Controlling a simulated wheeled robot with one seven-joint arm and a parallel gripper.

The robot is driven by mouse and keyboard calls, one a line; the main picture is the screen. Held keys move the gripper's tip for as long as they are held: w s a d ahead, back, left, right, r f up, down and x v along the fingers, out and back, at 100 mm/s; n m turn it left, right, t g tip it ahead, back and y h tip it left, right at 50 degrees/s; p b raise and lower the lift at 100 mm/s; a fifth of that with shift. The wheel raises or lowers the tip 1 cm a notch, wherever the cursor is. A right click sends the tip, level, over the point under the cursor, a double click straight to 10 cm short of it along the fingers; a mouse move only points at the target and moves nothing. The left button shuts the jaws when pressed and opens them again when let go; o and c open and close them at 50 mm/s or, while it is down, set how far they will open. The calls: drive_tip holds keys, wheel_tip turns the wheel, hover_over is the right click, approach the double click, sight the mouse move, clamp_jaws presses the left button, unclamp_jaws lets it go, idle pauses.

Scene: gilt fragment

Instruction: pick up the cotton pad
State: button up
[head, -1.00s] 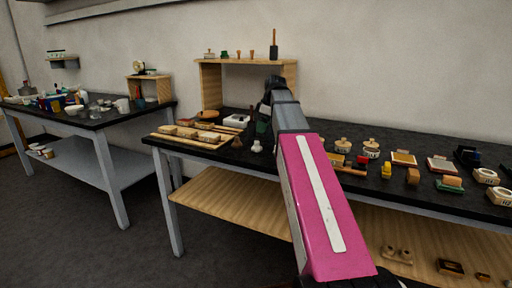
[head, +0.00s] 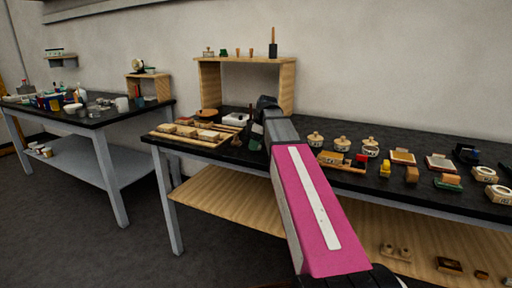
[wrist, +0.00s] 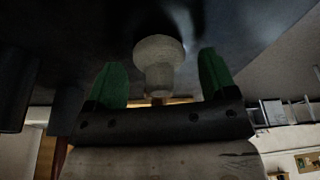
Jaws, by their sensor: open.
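The cotton pad (wrist: 158,50) appears in the wrist view as a pale, mushroom-shaped piece with a wide round end and a narrower stem. My gripper (wrist: 160,62) is open, with one green finger on each side of the pad. Gaps show between the pad and both fingers, so it is not clamped. In the head view the pad is hidden behind my pink arm and wrist. My gripper there (head: 254,143) is mostly hidden too, low over the front part of the black-topped table (head: 285,150).
A wooden rack of pale blocks (head: 190,135) lies left of my gripper. A wooden shelf unit (head: 245,62) stands behind it. Lidded pots (head: 341,144) and small blocks stand to the right. Another crowded table (head: 95,122) is at the left.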

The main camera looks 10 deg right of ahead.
drive_tip(key=shift+c, duration=0.3)
drive_tip(key=c, duration=0.9)
drive_tip(key=shift+r, duration=0.1)
drive_tip(key=shift+r, duration=0.5)
wheel_tip(320, 180, up, 2)
drive_tip(key=shift+r, duration=0.25)
drive_tip(key=s+a+r, duration=0.5)
drive_tip(key=a+r, duration=0.2)
drive_tip(key=a, duration=0.3)
drive_tip(key=shift+s+r, duration=0.15)
drive_tip(key=shift+s, duration=0.25)
drive_tip(key=shift+a, duration=0.1)
